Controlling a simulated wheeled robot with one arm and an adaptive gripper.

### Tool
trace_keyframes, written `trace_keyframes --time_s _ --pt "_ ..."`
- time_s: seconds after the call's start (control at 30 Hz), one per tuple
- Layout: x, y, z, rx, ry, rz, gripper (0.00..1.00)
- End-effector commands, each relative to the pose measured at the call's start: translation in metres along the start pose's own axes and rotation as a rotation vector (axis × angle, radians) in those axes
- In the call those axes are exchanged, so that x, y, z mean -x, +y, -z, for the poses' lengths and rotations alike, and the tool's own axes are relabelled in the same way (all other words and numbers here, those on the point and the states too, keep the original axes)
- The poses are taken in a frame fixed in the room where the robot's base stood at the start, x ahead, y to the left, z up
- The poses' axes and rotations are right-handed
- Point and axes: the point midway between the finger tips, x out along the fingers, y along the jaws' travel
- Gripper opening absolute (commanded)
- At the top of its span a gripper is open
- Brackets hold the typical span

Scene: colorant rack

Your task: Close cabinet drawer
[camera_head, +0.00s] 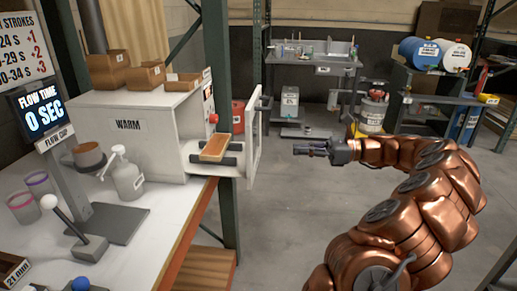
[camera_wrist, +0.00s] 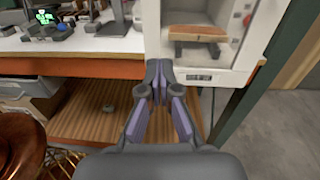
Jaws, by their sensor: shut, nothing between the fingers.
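The white cabinet marked WARM (camera_head: 130,135) stands on the bench at the left. Its drawer (camera_head: 228,170) is pulled out to the right, with an upright white front panel (camera_head: 253,140) at its outer end. An orange-brown block (camera_head: 214,149) rests on dark supports in the drawer; it also shows in the wrist view (camera_wrist: 198,33). My gripper (camera_head: 298,149) is shut and empty, to the right of the front panel with a visible gap, and points toward it. In the wrist view, my fingertips (camera_wrist: 160,80) appear just below and left of the drawer front (camera_wrist: 157,40).
A green upright post (camera_head: 217,60) stands behind the drawer. The bench (camera_head: 165,215) holds a pump bottle (camera_head: 127,178), cups and a lever. Wooden boxes (camera_head: 108,69) sit on the cabinet. The grey floor (camera_head: 290,225) right of the bench is open.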

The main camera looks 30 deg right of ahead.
Motion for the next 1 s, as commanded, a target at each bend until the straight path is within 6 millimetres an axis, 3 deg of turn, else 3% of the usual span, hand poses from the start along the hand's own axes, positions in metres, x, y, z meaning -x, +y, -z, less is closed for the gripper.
trace_keyframes --time_s 0.03,0.13,0.3,1.0 --pt "0.014 -0.005 0.006 -0.018 -0.012 0.030 0.00" --pt "0.029 -0.010 0.010 -0.042 -0.029 0.062 0.00" --pt "0.028 -0.012 0.010 -0.050 -0.035 0.075 0.00" --pt "-0.086 -0.019 0.006 -0.049 -0.033 0.069 0.00"
